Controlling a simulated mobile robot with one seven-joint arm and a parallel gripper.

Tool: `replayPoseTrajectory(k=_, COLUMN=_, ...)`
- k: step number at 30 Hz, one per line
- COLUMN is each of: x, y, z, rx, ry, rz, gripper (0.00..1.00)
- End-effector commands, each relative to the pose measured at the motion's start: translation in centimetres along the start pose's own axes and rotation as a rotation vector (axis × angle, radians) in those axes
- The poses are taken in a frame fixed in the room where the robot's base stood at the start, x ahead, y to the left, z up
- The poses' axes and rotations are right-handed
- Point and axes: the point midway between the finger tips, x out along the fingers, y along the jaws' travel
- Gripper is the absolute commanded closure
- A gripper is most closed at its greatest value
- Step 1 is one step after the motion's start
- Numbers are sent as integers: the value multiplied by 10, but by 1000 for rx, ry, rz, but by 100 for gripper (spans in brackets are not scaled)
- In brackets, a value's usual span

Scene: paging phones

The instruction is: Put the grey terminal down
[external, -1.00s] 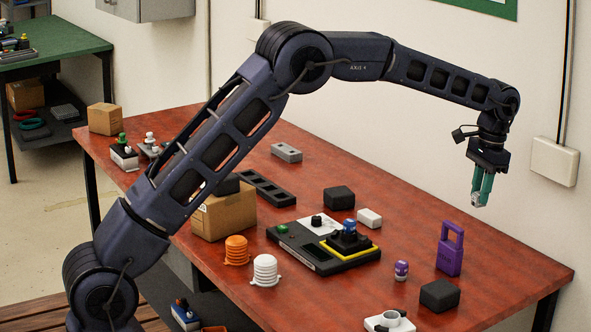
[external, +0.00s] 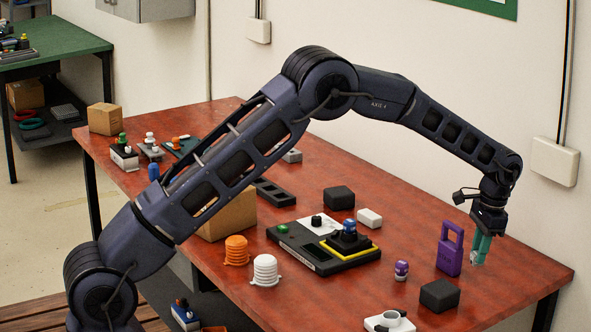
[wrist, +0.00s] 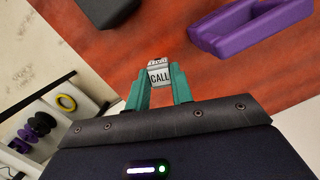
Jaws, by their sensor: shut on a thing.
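The grey terminal (wrist: 158,74) is a small light-grey block with a "CALL" label, held between the green fingers of my gripper (wrist: 158,88) in the wrist view. In the external view my gripper (external: 480,248) points down near the right end of the red-brown table (external: 510,285), just right of the purple handled block (external: 450,250). The terminal shows there as a small pale piece (external: 476,258) at the fingertips. It is low over the table; I cannot tell whether it touches the top.
A black block (external: 439,295) lies nearer the front, and a small purple-and-white knob (external: 401,270) stands to the left. A black panel with a yellow-edged part (external: 325,245) is mid-table. The table top right of my gripper is bare. The wall is close behind.

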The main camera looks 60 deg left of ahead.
Motion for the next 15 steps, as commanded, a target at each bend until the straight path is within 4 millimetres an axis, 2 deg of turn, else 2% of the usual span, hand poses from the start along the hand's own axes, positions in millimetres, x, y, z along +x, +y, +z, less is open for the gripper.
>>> replayPoseTrajectory(k=3, x=12, y=0, z=-2, rx=0, ry=-1, rz=0, gripper=99)
replayPoseTrajectory(k=10, x=26, y=0, z=-4, rx=0, ry=-1, rz=0, gripper=99)
replayPoseTrajectory(k=15, x=49, y=0, z=-7, rx=0, ry=-2, rz=0, gripper=99)
